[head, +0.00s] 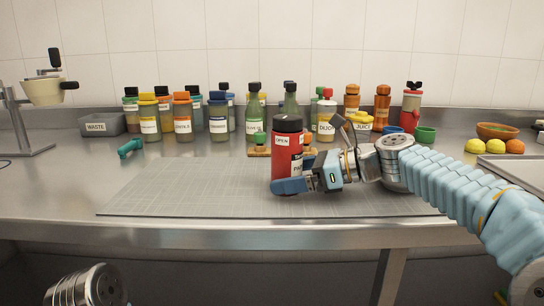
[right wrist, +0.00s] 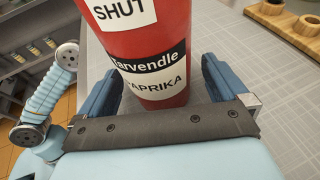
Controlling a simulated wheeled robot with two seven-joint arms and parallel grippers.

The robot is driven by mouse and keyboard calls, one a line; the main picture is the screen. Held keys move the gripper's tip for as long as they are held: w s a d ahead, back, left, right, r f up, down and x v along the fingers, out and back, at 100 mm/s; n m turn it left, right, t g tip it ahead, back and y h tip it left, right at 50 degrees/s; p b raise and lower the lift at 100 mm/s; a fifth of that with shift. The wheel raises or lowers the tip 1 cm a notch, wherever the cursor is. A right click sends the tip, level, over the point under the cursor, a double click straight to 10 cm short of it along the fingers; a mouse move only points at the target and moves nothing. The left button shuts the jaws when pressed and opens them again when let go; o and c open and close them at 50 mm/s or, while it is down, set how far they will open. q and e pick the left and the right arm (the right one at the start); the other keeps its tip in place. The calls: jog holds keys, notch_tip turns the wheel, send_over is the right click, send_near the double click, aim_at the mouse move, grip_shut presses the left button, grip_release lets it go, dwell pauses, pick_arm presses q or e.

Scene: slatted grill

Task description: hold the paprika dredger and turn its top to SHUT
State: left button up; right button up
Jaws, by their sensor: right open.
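The paprika dredger (head: 287,150) is a red cylinder with a black top, standing upright on the grey mat (head: 170,190). In the head view a white label on its upper body reads OPEN. In the right wrist view the dredger (right wrist: 145,45) shows a SHUT label on the side facing that wrist, above a PAPRIKA label. My right gripper (head: 289,180) comes in from the right, low on the body. Its blue fingers (right wrist: 158,85) stand open on either side of the dredger, with gaps beside it. The far finger is hidden in the head view. My left gripper is out of view.
Several bottles and jars line the back, with a waste bin (head: 100,124) at their left. A wooden holder (head: 258,151) stands close behind the dredger. The mat's left half is clear.

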jog(key=c, duration=1)
jog(key=o, duration=1)
